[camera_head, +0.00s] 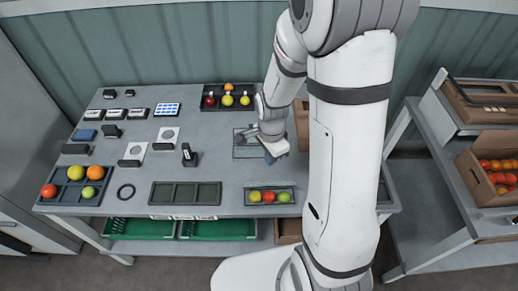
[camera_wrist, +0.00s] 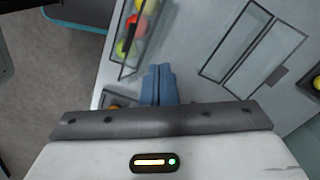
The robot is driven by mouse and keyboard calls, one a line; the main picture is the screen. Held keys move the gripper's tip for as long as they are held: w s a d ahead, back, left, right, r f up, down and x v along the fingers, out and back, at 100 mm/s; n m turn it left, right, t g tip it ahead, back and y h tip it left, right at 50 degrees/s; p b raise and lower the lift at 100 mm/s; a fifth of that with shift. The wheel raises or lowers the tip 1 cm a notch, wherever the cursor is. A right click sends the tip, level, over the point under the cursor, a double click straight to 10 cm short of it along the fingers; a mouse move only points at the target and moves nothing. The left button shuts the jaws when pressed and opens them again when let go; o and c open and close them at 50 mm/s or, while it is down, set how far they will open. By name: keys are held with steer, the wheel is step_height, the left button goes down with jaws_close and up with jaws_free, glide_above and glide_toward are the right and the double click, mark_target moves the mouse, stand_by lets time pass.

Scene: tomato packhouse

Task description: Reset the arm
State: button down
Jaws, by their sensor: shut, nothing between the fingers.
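My arm reaches down over the grey table (camera_head: 222,172) in the head view. My gripper (camera_head: 269,158) is low over the middle right of the table, beside a thin dark outlined rectangle (camera_head: 240,155). In the wrist view its two blue fingers (camera_wrist: 159,84) are together with nothing between them. A tray of tomatoes (camera_head: 270,196) lies in front of the gripper; it also shows at the top of the wrist view (camera_wrist: 126,50). My arm hides part of the table's right side.
A tray of fruit (camera_head: 228,103) stands at the back, and a sorting tray (camera_head: 57,201) at the left front. An empty compartment tray (camera_head: 186,194) lies front centre. Small devices and cards fill the back left. A right-hand stand holds a tomato box (camera_head: 470,171).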

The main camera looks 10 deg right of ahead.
steer(key=s+r+n+t+b, duration=0.1)
steer(key=s+r+n, duration=0.5)
steer(key=r, duration=0.3)
steer(key=s+d+r+n+t+b, duration=0.1)
steer(key=s+r+n+t, duration=0.1)
steer(key=s+r+n, duration=0.4)
step_height(320, 180, up, 3)
steer(key=shift+s+r+n+b, duration=0.15)
steer(key=shift+n+b, duration=0.25)
steer(key=shift+n, duration=0.8)
steer(key=shift+d, duration=0.1)
